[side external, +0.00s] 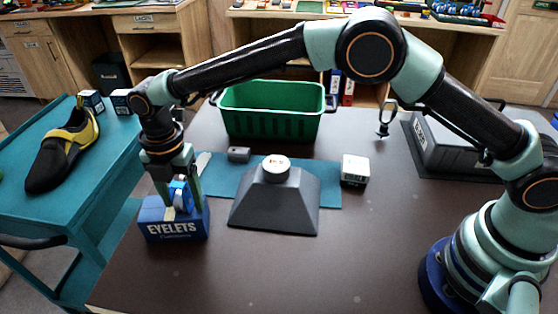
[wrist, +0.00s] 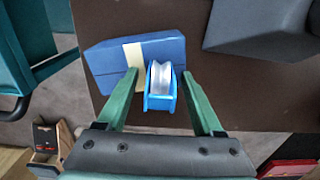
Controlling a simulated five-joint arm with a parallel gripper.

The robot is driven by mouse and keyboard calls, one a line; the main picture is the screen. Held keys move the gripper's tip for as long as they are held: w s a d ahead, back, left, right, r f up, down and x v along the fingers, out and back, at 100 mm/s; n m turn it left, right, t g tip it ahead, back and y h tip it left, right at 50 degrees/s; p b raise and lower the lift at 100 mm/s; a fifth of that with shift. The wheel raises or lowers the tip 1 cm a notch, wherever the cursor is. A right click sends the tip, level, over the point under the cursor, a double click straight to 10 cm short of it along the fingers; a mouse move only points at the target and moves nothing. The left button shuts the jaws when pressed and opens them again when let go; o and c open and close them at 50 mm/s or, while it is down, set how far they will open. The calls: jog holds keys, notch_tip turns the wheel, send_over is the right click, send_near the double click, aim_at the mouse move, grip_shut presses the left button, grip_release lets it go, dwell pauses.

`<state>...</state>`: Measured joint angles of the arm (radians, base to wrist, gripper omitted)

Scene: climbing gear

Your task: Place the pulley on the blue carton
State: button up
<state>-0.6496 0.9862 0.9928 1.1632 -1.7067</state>
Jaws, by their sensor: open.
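The blue carton (side external: 174,222), printed EYELETS, sits at the left front corner of the brown table. In the wrist view the carton (wrist: 112,62) has a pale strip across its top. The pulley (side external: 181,194) has a blue frame and a whitish wheel. It appears upright on the carton's top; its underside contact is hard to see. In the wrist view the pulley (wrist: 161,90) overlaps the carton's near edge. My gripper (side external: 180,196) points down over the carton. Its fingers (wrist: 159,78) are open, one on each side of the pulley, with gaps showing.
A dark grey tapered block (side external: 274,204) with a round white tin (side external: 276,165) on top stands right of the carton. A green bin (side external: 272,112), small white box (side external: 355,170) and grey case (side external: 452,148) are further off. A teal cart (side external: 75,205) with a shoe stands left.

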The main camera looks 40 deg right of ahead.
aim_at(177, 184)
notch_tip(177, 184, up, 12)
jog(key=shift+r, duration=0.15)
jog(key=s+d+r+m+t, duration=0.1)
jog(key=s+d+r+m, duration=0.1)
jog(key=d+r+m, duration=0.6)
jog(key=s+d+r+m+t, duration=0.15)
jog(key=d+m, duration=0.35)
jog(key=d, duration=0.7)
jog(key=s+d+f+m+t, duration=0.3)
jog(key=s+d+f+m, duration=0.1)
jog(key=s+d+m, duration=0.8)
jog(key=shift+d+f+m, duration=0.15)
jog(key=shift+d+m, duration=0.65)
jog(key=shift+m, duration=0.2)
